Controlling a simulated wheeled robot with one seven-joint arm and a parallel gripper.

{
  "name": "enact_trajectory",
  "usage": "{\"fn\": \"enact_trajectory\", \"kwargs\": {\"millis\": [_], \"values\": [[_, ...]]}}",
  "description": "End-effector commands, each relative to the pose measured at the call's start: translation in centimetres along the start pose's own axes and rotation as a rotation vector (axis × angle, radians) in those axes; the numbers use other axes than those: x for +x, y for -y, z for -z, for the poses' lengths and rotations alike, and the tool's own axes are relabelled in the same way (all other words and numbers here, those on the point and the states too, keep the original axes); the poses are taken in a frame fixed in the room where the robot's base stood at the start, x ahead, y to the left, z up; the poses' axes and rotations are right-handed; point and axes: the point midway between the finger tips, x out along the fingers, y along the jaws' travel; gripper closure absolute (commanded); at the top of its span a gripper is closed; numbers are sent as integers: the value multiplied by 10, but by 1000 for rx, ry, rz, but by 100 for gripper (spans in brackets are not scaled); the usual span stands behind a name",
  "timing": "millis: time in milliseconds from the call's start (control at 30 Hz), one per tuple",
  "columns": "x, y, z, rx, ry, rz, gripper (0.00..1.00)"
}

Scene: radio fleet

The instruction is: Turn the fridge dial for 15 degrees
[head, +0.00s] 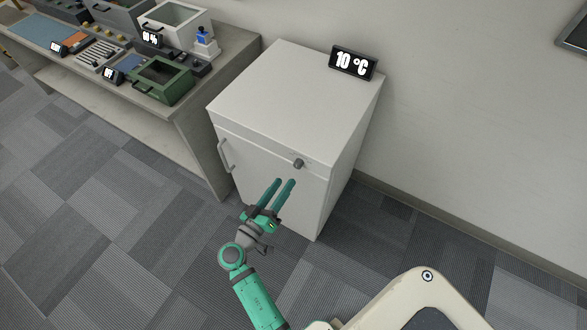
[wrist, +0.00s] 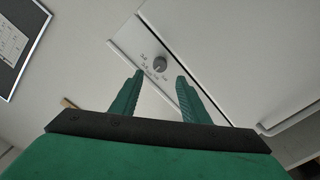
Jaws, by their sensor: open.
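The white fridge (head: 262,160) stands against the wall in the middle of the head view. Its small dark grey dial (head: 298,163) is on the upper right of the front face. The dial (wrist: 160,64) also shows in the wrist view, with small markings around it that are too small to read. My green gripper (head: 282,181) is open and empty, in front of the fridge just below and left of the dial. In the wrist view my gripper's fingertips (wrist: 160,74) lie either side of the dial's line; I cannot tell that they touch anything.
A black display (head: 353,62) on the fridge top reads 10 °C. A handle (head: 226,155) juts from the fridge's left front. A workbench (head: 190,115) with a green box (head: 160,80) and other devices stands at the left. The carpeted floor in front is clear.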

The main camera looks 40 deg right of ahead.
Motion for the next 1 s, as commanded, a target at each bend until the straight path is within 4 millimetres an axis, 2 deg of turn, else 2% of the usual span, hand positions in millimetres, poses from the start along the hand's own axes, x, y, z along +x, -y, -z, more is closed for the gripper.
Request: {"fn": "enact_trajectory", "kwargs": {"millis": [200,400,600,867,1000], "values": [[41,-1,-1,0,3,-4,58],[67,-1,-1,0,3,-3,58],[78,-1,-1,0,1,-1,58],[77,1,1,-1,-2,4,58],[76,2,1,-1,-2,4,89]]}}
